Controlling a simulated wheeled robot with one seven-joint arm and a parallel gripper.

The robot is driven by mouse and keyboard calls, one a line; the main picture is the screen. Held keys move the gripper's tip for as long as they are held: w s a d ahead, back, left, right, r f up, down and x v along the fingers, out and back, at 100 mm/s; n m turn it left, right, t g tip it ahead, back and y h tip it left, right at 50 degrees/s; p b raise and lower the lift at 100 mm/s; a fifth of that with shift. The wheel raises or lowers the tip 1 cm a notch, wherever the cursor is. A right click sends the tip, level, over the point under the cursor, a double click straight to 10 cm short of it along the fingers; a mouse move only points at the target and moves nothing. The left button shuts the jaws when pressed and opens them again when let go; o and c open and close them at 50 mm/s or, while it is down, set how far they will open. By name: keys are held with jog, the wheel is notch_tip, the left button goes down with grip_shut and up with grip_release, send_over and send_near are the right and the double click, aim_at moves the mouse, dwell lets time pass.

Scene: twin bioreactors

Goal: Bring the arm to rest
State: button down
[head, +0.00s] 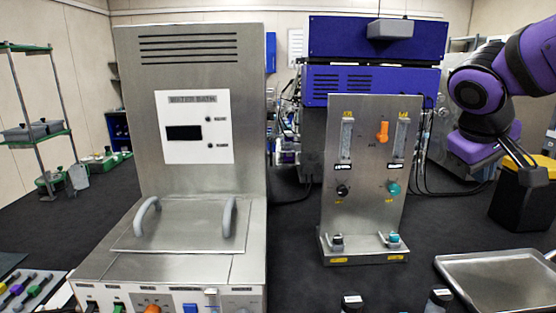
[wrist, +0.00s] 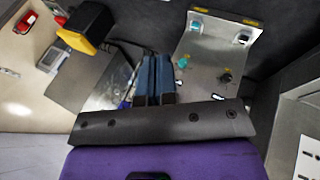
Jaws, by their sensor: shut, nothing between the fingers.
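My purple arm reaches in from the right edge of the head view. No object touches the fingers.
A steel water bath (head: 186,180) stands at left, a steel flow panel (head: 362,215) in the middle. A metal tray (head: 500,280) lies at lower right, below my gripper. The yellow-topped black bin (head: 520,200) stands behind it. Dark bench surface lies between.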

jog(key=s+a+m+y, duration=0.1)
jog(key=s+a+y, duration=0.1)
jog(key=s, duration=0.5)
jog(key=s+a+f+t+y, duration=0.1)
jog(key=s+a+y, duration=0.2)
jog(key=s, duration=0.4)
jog(key=shift+s+f+m+t, duration=0.25)
jog(key=shift+f+m+t, duration=0.05)
jog(key=shift+m, duration=0.1)
jog(key=c, duration=1.8)
grip_release()
jog(key=shift+d, duration=0.1)
jog(key=shift+c, duration=0.2)
